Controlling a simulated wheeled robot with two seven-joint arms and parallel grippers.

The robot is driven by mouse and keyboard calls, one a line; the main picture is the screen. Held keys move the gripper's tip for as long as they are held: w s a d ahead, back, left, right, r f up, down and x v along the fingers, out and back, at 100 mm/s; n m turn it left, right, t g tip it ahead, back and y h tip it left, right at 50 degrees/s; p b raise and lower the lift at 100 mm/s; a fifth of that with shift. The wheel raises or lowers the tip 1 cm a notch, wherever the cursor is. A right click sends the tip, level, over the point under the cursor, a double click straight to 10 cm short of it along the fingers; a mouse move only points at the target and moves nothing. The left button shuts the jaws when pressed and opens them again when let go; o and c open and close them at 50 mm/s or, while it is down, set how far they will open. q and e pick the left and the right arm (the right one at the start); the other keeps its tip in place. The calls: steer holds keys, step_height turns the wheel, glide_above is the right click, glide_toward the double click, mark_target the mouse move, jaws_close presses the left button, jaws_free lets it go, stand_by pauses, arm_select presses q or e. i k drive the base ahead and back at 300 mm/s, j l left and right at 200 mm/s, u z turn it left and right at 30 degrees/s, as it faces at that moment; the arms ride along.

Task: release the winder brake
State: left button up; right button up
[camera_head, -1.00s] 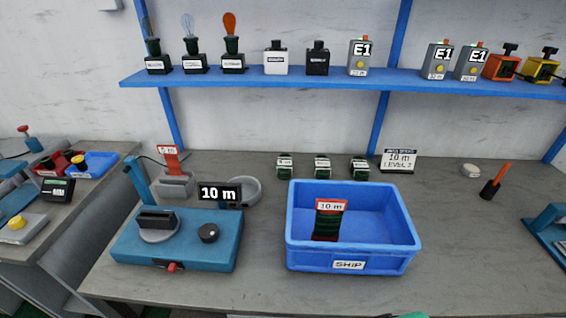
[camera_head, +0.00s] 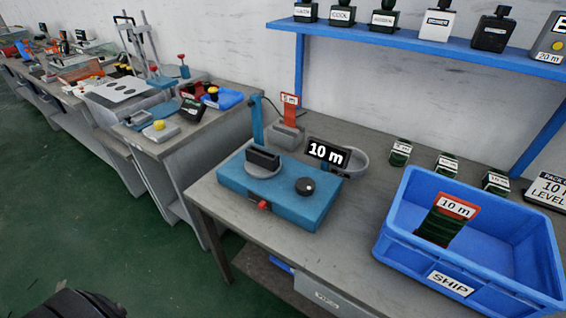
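The winder (camera_head: 290,205) is a flat blue box on the bench in the middle of the camera_head view. It carries a grey round base with a black block (camera_head: 263,159), a black knob (camera_head: 305,186) and a blue post (camera_head: 257,121) at the back left. A small red part (camera_head: 263,206) sits on its front side; it may be the brake, but I cannot tell its state. A black display reading "10 m" (camera_head: 327,152) stands behind it.
The blue SHIP bin (camera_head: 395,243) stands to the right with a dark coil under a red "10 m" card (camera_head: 458,206). A grey holder with a red card (camera_head: 291,107) is behind the winder. Another bench (camera_head: 177,149) stands to the left, with green floor in front.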

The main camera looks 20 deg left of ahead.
mark_target(263, 204)
steer(key=u, duration=0.95)
